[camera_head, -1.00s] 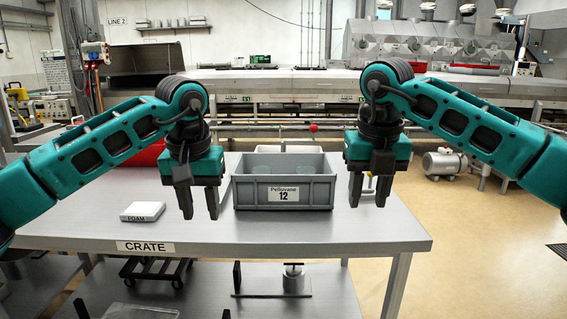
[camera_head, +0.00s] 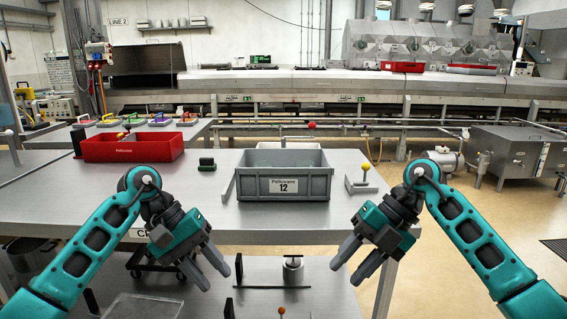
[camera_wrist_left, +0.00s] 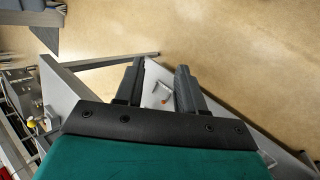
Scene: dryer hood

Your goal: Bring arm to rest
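My left gripper (camera_head: 208,272) hangs in front of the table's front edge in the head view, fingers spread and empty. It also shows in the left wrist view (camera_wrist_left: 160,95), with a gap between the fingers and floor and lower shelf beyond. My right gripper (camera_head: 345,268) is at the front right of the table, pointing down and to the left, fingers apart and empty. Both arms are bent low, clear of the grey crate (camera_head: 285,201) labelled 12, which stands on the steel table (camera_head: 330,225). The foam block is not visible in the head view.
A red bin (camera_head: 130,149) stands on the table at the left. A small dark green block (camera_head: 207,164) sits left of the crate, and a yellow-knobbed fixture (camera_head: 362,180) stands right of it. A lower shelf (camera_head: 265,270) holds several items. Open floor lies at the right.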

